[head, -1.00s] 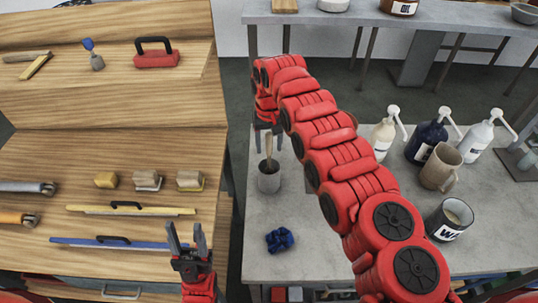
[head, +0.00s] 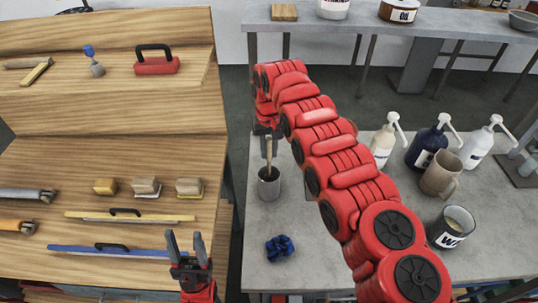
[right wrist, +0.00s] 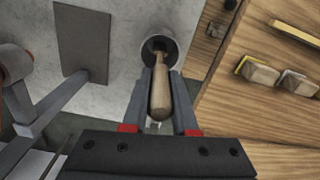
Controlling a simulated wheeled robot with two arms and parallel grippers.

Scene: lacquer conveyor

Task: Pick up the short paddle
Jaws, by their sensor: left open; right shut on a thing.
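The short paddle has a wooden handle (right wrist: 160,95) that stands up out of a grey metal cup (head: 269,187) on the grey table. Its lower end is hidden inside the cup. My right gripper (head: 267,134) reaches down from above and is shut on the handle, with a finger on each side in the right wrist view (right wrist: 161,88). The cup's mouth shows just beyond the fingertips there (right wrist: 158,46). My left gripper (head: 187,246) is open and empty, at the right front of the wooden bench, near the blue-edged long tool (head: 110,251).
A blue crumpled cloth (head: 280,248) lies in front of the cup. Pump bottles (head: 427,146), a beige jug (head: 440,172) and a labelled can (head: 451,227) stand to the right. The wooden bench (head: 60,165) holds several blocks and tools. A gap separates bench and table.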

